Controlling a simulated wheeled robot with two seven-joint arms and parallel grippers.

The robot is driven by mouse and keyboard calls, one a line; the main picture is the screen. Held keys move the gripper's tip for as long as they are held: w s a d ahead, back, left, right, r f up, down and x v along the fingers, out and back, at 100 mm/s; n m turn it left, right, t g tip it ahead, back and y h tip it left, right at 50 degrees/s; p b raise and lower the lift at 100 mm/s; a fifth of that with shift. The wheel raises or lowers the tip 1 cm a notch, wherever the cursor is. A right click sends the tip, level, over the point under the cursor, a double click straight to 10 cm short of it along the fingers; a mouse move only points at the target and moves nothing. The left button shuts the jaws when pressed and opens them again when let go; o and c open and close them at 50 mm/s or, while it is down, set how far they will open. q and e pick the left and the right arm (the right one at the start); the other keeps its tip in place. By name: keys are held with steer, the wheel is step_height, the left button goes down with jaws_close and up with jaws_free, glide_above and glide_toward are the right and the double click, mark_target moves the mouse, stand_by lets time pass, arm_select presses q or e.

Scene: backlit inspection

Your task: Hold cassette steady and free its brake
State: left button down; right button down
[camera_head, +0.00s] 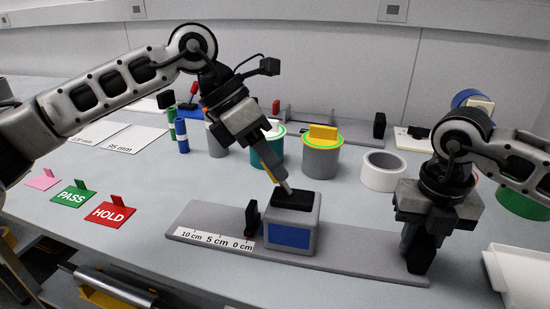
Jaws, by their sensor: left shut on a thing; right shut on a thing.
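A grey box with a blue front panel (290,237), which I take to be the cassette, stands upright on a long grey base board (345,254). A black piece (294,201) lies on its top. My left gripper (284,187) comes down from the upper left and is shut at this black piece; the fingers overlap, so the exact contact is unclear. A small black upright part (252,218) stands at the box's left side; I cannot tell whether this is the brake. My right gripper (413,245) is shut on a black block (420,260) at the board's right end.
A scale strip (215,239) lies on the board's left. Red HOLD (110,214) and green PASS (74,197) cards lie left. Cylinders, including a grey one (320,160), and a white ring (383,172) stand behind. A white tray (515,272) is front right.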

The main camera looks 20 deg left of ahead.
steer(key=shift+f, duration=0.1)
stand_by(0.3)
arm_select(q)
steer(key=c, duration=1.2)
jaws_free()
steer(key=v, duration=1.2)
arm_select(e)
steer(key=c, duration=1)
jaws_free()
steer(key=shift+c, duration=0.2)
